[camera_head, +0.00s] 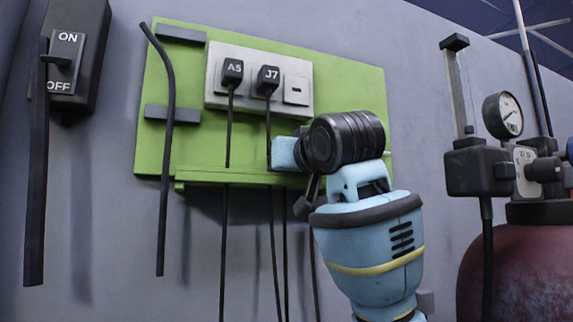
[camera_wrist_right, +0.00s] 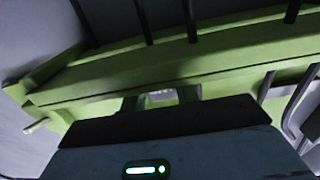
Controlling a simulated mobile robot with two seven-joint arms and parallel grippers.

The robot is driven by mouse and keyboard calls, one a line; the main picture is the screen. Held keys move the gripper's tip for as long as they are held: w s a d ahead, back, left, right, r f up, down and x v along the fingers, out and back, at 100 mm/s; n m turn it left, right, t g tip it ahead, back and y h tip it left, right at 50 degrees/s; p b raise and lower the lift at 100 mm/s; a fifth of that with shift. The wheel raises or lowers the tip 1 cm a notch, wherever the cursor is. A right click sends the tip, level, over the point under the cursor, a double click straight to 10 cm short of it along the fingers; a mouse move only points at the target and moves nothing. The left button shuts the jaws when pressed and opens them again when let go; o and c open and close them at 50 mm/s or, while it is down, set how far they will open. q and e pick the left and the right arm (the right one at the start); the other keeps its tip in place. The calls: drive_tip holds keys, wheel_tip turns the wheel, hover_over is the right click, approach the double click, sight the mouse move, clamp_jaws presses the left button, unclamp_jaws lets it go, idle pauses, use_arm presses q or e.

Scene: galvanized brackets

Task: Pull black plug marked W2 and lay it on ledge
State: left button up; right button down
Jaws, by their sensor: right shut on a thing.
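No plug with a W2 mark shows. Two black plugs sit in the white socket strip (camera_head: 258,60): plug A5 (camera_head: 232,72) and plug J7 (camera_head: 268,79). The right-hand socket (camera_head: 296,90) is empty, with its slot bare. My right gripper (camera_head: 284,153) is below it, close to the board's lower part. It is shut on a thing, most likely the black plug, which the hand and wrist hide. In the right wrist view, the fingers (camera_wrist_right: 160,97) are at the green ledge (camera_wrist_right: 150,80). The ledge (camera_head: 230,179) runs along the board's bottom edge. My left gripper is not in view.
Cables (camera_head: 224,250) hang down past the ledge. A dark bent bar (camera_head: 168,150) crosses the green board (camera_head: 350,90) on the left. An ON/OFF switch box (camera_head: 68,60) is farther left. A gauge (camera_head: 503,115) and red tank (camera_head: 520,270) stand right. The ledge's left part looks clear.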

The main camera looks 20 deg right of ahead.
drive_tip(key=shift+c, duration=0.9)
unclamp_jaws()
drive_tip(key=shift+s, duration=0.1)
drive_tip(key=s, duration=1)
drive_tip(key=shift+s+d+r, duration=0.15)
drive_tip(key=shift+s+r, duration=0.15)
drive_tip(key=shift+s, duration=0.1)
idle(1.4)
idle(0.4)
